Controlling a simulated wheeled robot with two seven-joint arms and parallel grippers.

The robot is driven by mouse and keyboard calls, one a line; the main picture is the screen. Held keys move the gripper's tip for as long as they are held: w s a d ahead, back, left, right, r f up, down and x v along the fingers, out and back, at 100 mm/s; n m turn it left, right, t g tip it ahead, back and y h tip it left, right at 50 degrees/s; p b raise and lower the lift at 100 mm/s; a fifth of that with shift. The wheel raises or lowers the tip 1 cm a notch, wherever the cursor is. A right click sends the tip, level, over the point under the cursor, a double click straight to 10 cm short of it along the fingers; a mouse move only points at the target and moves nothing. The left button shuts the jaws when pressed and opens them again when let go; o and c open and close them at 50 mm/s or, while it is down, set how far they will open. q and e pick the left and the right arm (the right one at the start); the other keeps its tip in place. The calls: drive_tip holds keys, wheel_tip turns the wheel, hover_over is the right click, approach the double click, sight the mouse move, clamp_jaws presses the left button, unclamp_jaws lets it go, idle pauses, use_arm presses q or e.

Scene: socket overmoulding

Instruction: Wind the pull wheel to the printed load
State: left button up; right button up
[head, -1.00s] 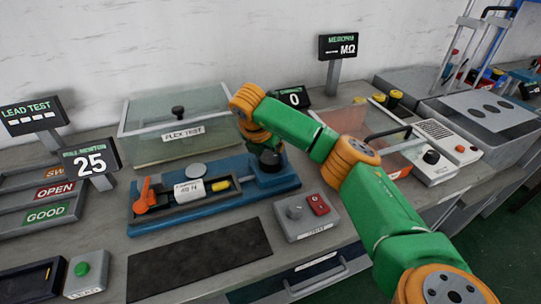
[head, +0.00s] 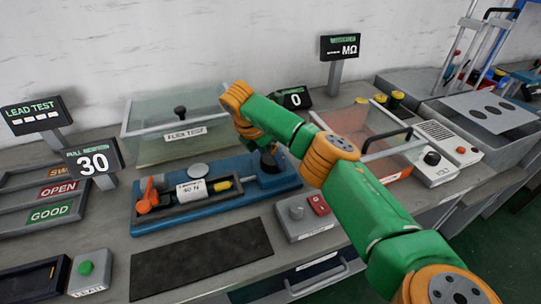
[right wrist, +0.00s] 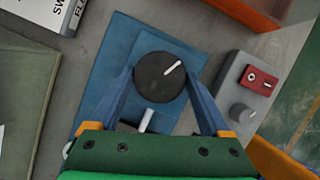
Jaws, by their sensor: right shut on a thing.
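The pull wheel, a round black knob with a white pointer line (right wrist: 160,77), stands on the right end of the blue pull tester (head: 286,181). My right gripper (right wrist: 160,82) is shut on the wheel, one blue finger on each side of it in the right wrist view. In the head view my right arm hides most of the wheel. The pull meter display (head: 93,160) reads 30. A white printed label (head: 192,189) lies on the tester; its print looks like 50 N, but is small. An orange lever (head: 148,195) sits at the tester's left end. My left gripper is not in view.
A clear-lidded flex test box (head: 175,125) stands behind the tester. A grey control box with a red switch (head: 306,214) is at its front right. A dark mat (head: 200,259) lies in front. Labelled trays (head: 50,200) are at left.

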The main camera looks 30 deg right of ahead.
sight(263, 166)
drive_tip(key=o, duration=1.2)
drive_tip(key=shift+d, duration=0.1)
drive_tip(key=v, duration=0.6)
drive_tip(key=shift+r+b, duration=0.2)
drive_tip(key=shift+b, duration=0.2)
drive_tip(key=shift+r, duration=0.3)
